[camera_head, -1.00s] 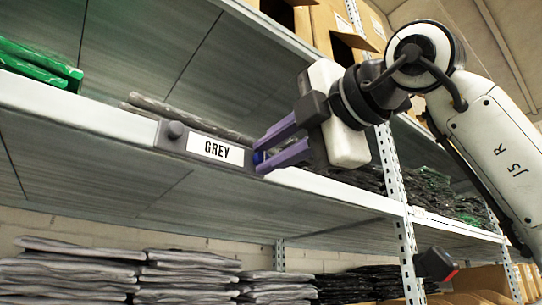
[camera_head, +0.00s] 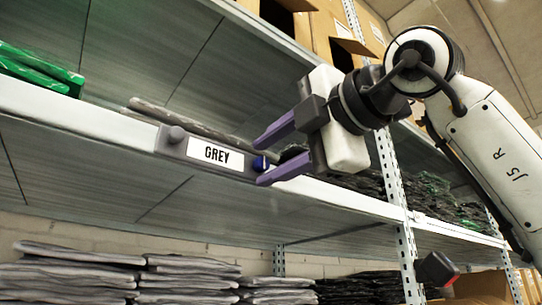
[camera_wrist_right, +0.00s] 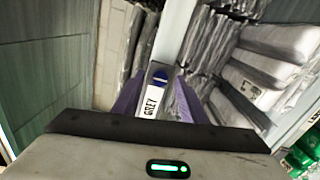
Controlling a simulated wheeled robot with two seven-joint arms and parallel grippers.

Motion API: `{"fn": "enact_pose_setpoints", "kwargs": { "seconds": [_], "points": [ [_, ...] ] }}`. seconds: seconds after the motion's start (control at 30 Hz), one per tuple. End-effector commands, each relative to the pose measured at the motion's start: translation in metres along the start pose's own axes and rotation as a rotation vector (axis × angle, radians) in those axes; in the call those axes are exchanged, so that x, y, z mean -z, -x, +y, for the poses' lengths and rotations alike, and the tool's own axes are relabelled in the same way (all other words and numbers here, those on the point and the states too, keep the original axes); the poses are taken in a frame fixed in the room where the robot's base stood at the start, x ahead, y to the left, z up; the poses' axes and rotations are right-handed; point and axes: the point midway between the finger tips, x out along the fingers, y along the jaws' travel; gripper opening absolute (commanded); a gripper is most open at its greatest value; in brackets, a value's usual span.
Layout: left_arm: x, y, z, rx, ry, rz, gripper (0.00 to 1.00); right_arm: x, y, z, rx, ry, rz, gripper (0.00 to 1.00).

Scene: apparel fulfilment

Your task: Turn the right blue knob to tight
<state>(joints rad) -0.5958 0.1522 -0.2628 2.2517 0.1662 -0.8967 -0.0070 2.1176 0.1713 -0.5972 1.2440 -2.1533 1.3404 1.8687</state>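The blue knob (camera_head: 260,163) sits at the right end of a grey label holder (camera_head: 174,150) marked GREY, on the front edge of a shelf. My right gripper (camera_head: 260,163) is open, with one purple finger above the knob and one below it, both apart from it. In the right wrist view the blue knob (camera_wrist_right: 160,75) shows between the two spread fingers, just beyond the GREY label (camera_wrist_right: 150,103). Its tightness cannot be told. My left gripper is not in view.
The white shelf edge (camera_head: 75,119) runs behind the holder. Green packets (camera_head: 40,70) and dark packets lie on this shelf. Stacked grey packets (camera_head: 70,275) lie below. A perforated upright (camera_head: 392,175) stands to the right, with cardboard boxes above.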

Motion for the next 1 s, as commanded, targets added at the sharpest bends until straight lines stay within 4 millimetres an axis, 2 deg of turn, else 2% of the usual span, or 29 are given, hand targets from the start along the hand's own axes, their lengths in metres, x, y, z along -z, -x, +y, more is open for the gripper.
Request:
{"fn": "enact_pose_setpoints", "kwargs": {
  "seconds": [0.17, 0.4, 0.6, 0.77, 1.0],
  "points": [
    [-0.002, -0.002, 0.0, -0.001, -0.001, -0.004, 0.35, -0.001, 0.017, 0.0, -0.003, 0.001, -0.003, 0.39],
    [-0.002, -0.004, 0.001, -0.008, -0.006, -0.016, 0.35, -0.001, 0.065, 0.001, -0.004, 0.001, -0.002, 0.39],
    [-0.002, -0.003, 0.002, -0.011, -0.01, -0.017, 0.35, -0.001, 0.094, 0.001, -0.003, 0.0, -0.001, 0.39],
    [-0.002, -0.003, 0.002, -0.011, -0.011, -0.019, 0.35, 0.0, 0.103, 0.0, 0.0, 0.001, 0.0, 0.39],
    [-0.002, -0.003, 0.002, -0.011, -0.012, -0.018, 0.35, 0.0, 0.103, 0.0, 0.0, 0.0, 0.0, 0.39]
  ]
}}
